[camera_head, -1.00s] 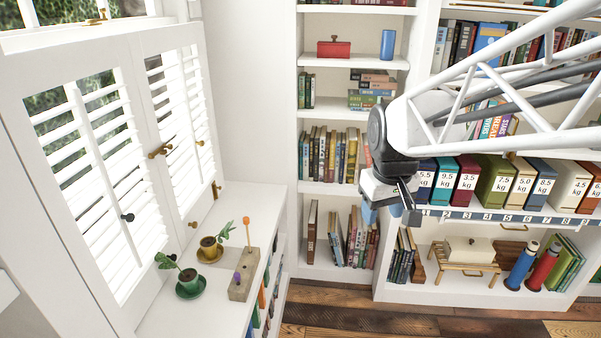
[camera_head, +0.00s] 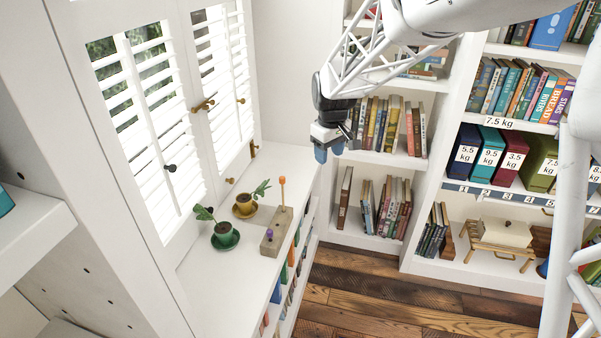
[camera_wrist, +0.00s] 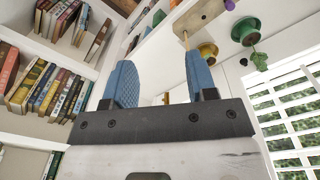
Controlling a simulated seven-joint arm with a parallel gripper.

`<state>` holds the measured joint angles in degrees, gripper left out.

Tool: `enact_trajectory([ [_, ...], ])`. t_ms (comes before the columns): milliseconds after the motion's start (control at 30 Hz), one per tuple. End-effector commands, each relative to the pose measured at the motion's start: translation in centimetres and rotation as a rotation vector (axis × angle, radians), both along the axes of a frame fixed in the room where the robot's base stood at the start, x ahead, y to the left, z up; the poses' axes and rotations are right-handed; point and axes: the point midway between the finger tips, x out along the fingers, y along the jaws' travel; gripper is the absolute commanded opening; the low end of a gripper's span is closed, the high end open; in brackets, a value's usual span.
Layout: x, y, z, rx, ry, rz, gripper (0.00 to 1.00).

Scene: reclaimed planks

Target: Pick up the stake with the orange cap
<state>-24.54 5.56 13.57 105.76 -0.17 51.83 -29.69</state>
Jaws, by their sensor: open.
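The stake with the orange cap (camera_head: 282,190) stands upright in the far end of a wooden block (camera_head: 277,230) on the white counter. A shorter purple-capped piece (camera_head: 269,235) stands at the block's near end. My gripper (camera_head: 330,150) is open and empty, above and to the right of the stake, apart from it. In the wrist view, my two blue fingers (camera_wrist: 162,80) are spread with nothing between them. The block (camera_wrist: 200,18) shows there at the top, with a thin stake (camera_wrist: 184,38) beside it; its cap colour is hard to tell.
Two potted plants, one in a yellow pot (camera_head: 244,204) and one in a green pot (camera_head: 224,236), stand left of the block. White shutters (camera_head: 160,130) rise behind them. Bookshelves (camera_head: 395,160) stand right of my gripper. The counter's right side is a drop-off.

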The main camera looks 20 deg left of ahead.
Motion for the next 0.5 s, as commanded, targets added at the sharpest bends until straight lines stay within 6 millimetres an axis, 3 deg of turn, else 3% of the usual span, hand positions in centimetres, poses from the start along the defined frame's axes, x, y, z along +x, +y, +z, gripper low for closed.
enact_trajectory([
  [300,3.6,8.6,-5.7,-0.018,0.029,0.168,0.52],
  [500,4.9,13.1,-9.1,-0.026,0.043,0.256,0.52],
])
